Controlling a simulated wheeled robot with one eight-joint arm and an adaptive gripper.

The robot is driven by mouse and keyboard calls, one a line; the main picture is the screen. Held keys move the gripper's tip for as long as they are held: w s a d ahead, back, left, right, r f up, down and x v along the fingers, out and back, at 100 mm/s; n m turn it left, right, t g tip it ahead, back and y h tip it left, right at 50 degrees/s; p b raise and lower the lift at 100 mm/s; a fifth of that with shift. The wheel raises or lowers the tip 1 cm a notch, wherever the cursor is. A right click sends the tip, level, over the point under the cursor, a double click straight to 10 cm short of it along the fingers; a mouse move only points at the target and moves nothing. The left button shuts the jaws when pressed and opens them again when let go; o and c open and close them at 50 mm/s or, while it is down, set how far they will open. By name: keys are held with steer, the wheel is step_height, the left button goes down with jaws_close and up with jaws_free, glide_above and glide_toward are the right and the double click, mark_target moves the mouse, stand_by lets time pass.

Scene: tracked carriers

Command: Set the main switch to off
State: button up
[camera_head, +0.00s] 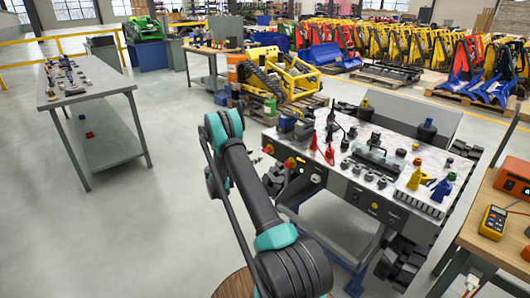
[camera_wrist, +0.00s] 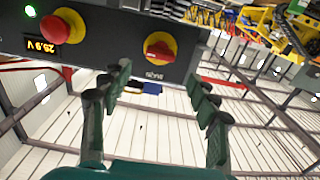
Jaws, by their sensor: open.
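The main switch appears to be the red rotary knob on a yellow plate (camera_wrist: 160,46), on the dark front panel of the workbench. Its small label is too blurred and turned to read. In the head view it shows as a small red and yellow spot (camera_head: 268,148) at the panel's left end. My gripper (camera_wrist: 162,86) is open and empty, its fingers below the knob in the wrist view and apart from it. The knob lies between the lines of the two fingers.
A red mushroom button on yellow (camera_wrist: 58,27) sits beside the switch, near a lit voltage display (camera_wrist: 46,45) and a green lamp (camera_wrist: 30,11). The workbench top (camera_head: 345,140) carries several fittings. A grey table (camera_head: 85,85) stands left, with open floor between.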

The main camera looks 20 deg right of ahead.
mark_target(264, 151)
steer(key=x, duration=0.8)
steer(key=shift+d, duration=0.2)
steer(key=shift+c, duration=0.6)
steer(key=c, duration=1)
steer(key=shift+c, duration=0.2)
